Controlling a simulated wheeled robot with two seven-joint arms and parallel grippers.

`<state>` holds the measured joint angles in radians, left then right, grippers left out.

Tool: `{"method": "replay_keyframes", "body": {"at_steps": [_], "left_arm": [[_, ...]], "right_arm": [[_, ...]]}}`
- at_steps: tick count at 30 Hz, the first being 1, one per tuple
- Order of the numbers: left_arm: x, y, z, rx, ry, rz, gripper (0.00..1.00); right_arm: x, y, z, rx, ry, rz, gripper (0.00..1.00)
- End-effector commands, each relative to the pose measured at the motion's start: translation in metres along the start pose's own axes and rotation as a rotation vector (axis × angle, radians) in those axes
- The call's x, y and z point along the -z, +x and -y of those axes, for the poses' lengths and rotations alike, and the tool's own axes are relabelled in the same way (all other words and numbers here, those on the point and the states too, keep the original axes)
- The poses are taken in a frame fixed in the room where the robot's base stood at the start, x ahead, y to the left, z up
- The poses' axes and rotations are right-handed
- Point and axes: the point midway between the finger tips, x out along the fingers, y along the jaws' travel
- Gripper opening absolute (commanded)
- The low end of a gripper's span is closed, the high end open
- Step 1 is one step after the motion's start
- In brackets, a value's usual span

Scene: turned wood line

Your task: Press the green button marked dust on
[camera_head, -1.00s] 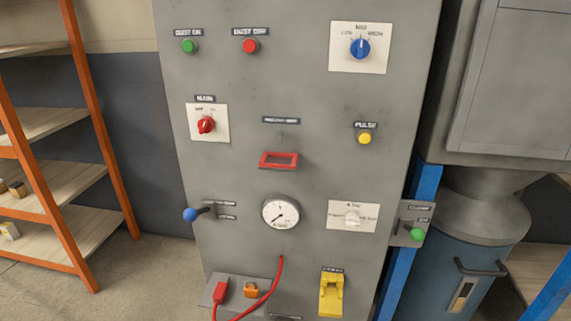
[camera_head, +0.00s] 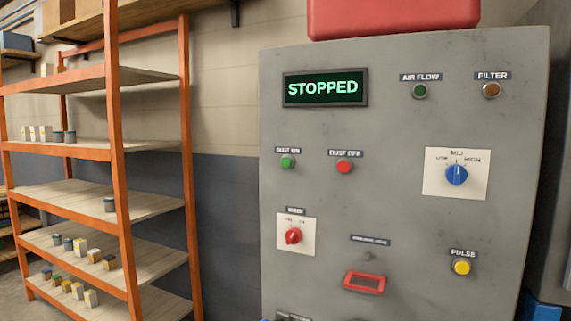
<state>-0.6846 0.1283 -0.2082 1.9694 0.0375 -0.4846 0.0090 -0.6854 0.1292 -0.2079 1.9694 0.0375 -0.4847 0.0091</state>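The green button (camera_head: 287,162) sits at the left of the grey panel (camera_head: 400,135), under a small dark label that reads dust on. A red button (camera_head: 344,166) under a dust off label is just to its right. The display (camera_head: 325,88) above them reads STOPPED in green letters. Neither of my grippers is in view, and nothing covers the green button.
The panel also holds a red rotary switch (camera_head: 293,236), a blue knob (camera_head: 457,174), a yellow pulse button (camera_head: 462,267), a red frame (camera_head: 364,282) and two lamps, air flow (camera_head: 420,91) and filter (camera_head: 491,90). An orange shelf rack (camera_head: 118,150) stands at the left.

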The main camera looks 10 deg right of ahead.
Motion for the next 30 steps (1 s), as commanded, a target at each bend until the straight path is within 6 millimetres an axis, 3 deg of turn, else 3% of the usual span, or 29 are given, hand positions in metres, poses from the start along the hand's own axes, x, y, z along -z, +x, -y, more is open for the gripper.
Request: {"method": "replay_keyframes", "body": {"at_steps": [1,6,9,30], "left_arm": [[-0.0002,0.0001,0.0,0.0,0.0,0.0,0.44],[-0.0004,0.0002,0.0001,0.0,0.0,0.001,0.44],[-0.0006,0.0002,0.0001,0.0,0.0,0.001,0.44],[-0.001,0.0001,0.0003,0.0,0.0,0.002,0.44]], "right_arm": [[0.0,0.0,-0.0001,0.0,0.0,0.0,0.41],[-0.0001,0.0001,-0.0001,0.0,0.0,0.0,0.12],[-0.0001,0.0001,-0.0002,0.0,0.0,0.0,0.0],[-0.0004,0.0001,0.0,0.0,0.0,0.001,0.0]]}}
